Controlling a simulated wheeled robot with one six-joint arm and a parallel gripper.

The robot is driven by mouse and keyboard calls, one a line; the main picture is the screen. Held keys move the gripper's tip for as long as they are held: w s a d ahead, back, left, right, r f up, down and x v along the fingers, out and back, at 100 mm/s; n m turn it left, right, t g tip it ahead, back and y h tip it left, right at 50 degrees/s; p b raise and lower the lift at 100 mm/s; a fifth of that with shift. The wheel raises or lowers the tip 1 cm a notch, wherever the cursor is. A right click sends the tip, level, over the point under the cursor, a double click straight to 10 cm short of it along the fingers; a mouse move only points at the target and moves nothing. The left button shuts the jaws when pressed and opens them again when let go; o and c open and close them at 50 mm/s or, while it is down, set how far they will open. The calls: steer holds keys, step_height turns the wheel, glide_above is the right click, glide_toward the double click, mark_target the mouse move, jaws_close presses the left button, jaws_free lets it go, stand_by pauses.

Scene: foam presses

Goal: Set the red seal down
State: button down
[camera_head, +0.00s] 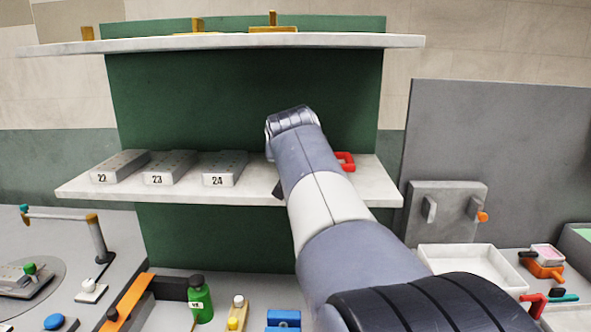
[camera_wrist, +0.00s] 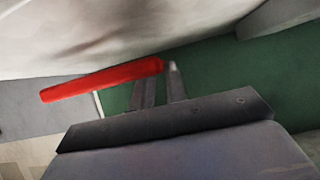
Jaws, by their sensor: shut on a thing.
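The red seal (camera_head: 346,161) shows in the head view just right of my forearm, at the middle white shelf (camera_head: 372,182); part of it is hidden behind my arm. In the wrist view the red seal (camera_wrist: 105,80) is a long red bar. My gripper (camera_wrist: 163,75) is shut on one end of it, and the rest sticks out to the left. A pale surface fills the top of the wrist view, close to the seal. I cannot tell whether the seal touches the shelf. My fingers are hidden in the head view.
Grey blocks marked 22 (camera_head: 119,167), 23 (camera_head: 170,168) and 24 (camera_head: 224,169) stand on the middle shelf, left of my arm. The shelf's right end looks clear. An upper shelf (camera_head: 120,46) holds yellow pieces. A white tray (camera_head: 425,256) and a green bottle (camera_head: 200,301) stand below.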

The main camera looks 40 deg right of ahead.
steer(key=shift+f, duration=1.55)
steer(key=shift+f, duration=0.2)
steer(key=c, duration=1.4)
jaws_free()
steer(key=shift+r, duration=0.1)
steer(key=shift+r, duration=0.2)
steer(key=b+v, duration=0.2)
steer(key=v, duration=1)
